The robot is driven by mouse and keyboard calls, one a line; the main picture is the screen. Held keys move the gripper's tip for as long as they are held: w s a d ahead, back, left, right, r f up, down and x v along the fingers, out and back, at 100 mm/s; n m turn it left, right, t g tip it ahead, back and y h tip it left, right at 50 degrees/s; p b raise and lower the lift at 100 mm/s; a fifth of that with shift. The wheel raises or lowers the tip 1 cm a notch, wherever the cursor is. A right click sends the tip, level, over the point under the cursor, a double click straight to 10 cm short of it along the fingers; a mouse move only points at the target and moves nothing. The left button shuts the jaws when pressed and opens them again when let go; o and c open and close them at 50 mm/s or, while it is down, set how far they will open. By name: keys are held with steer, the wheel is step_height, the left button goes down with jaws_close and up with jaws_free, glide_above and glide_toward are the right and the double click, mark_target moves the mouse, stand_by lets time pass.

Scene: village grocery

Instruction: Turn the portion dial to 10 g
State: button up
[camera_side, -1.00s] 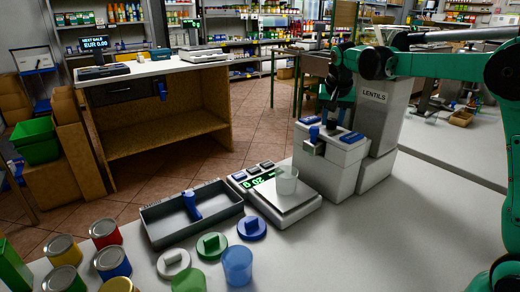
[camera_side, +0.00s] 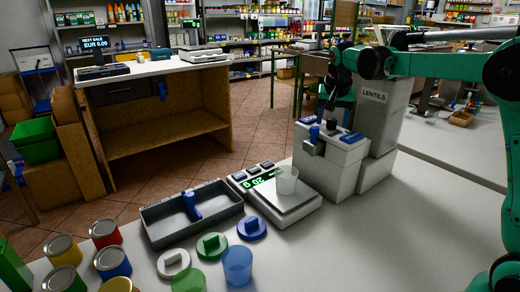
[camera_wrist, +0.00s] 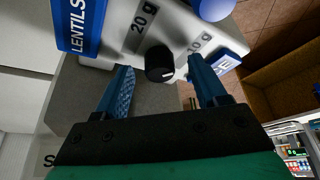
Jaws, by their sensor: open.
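The portion dial (camera_wrist: 160,63) is a black round knob with a white mark, on the white front part of the lentils dispenser (camera_side: 340,148). The mark sits at the lower right of the knob in the wrist view. Labels "20 g" (camera_wrist: 140,25) and "10 g" (camera_wrist: 200,40) are printed beside it. My gripper (camera_wrist: 159,66) is open, with one blue finger on each side of the knob in that view. A gap shows between knob and fingers; the depth is hard to tell. In the side view my gripper (camera_side: 331,103) hangs above the dispenser.
A clear cup (camera_side: 287,180) stands on a scale (camera_side: 288,207) with a green display. A grey tray (camera_side: 190,215), lids, cups and several tins stand to the left. The counter at right is clear.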

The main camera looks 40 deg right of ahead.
steer(key=shift+v, duration=2.8)
steer(key=shift+s+a, duration=0.1)
steer(key=s+a+f+n+t+y, duration=0.1)
steer(key=s+a+f+n, duration=0.3)
steer(key=a, duration=0.4)
steer(key=s+a+f+n+t+y, duration=0.2)
steer(key=s+a+f+n+t, duration=0.1)
steer(key=s+a+n, duration=0.3)
steer(key=s+a+f, duration=0.1)
steer(key=s+a, duration=0.1)
steer(key=s, duration=0.1)
steer(key=shift+s+f+y, duration=0.25)
steer(key=shift+f+y, duration=0.05)
